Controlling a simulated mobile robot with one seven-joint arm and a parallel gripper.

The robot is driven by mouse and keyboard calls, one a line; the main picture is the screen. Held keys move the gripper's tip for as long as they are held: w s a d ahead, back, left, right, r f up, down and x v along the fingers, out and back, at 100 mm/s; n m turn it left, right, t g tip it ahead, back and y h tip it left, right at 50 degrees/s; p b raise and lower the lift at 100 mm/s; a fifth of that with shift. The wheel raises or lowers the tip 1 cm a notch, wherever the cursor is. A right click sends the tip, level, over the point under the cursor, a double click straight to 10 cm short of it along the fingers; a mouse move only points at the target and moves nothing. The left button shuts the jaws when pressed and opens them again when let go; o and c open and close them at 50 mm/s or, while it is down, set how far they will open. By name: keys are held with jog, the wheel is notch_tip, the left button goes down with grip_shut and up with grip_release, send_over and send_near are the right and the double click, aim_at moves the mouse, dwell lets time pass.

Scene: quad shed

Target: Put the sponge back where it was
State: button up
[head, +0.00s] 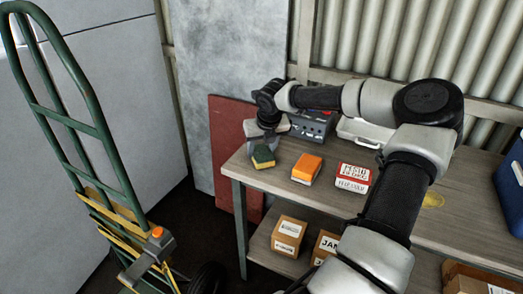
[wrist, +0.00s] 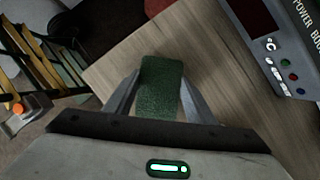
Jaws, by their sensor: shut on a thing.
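The sponge (head: 263,157) is green on top with a yellow layer below. In the head view it is at the left end of the workbench (head: 235,165), under my gripper (head: 262,146). In the wrist view the green face of the sponge (wrist: 160,85) lies between the two fingers of my gripper (wrist: 158,95), which is shut on it. I cannot tell whether the sponge touches the bench top or is held just above it.
An orange box (head: 307,168) and a red and white box (head: 353,178) stand to the right on the bench. A grey device (head: 312,126) is behind. Cardboard boxes (head: 289,236) sit on the lower shelf. A green hand truck (head: 100,135) stands left of the bench.

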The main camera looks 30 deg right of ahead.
jog(key=shift+f, duration=0.15)
jog(key=o, duration=0.9)
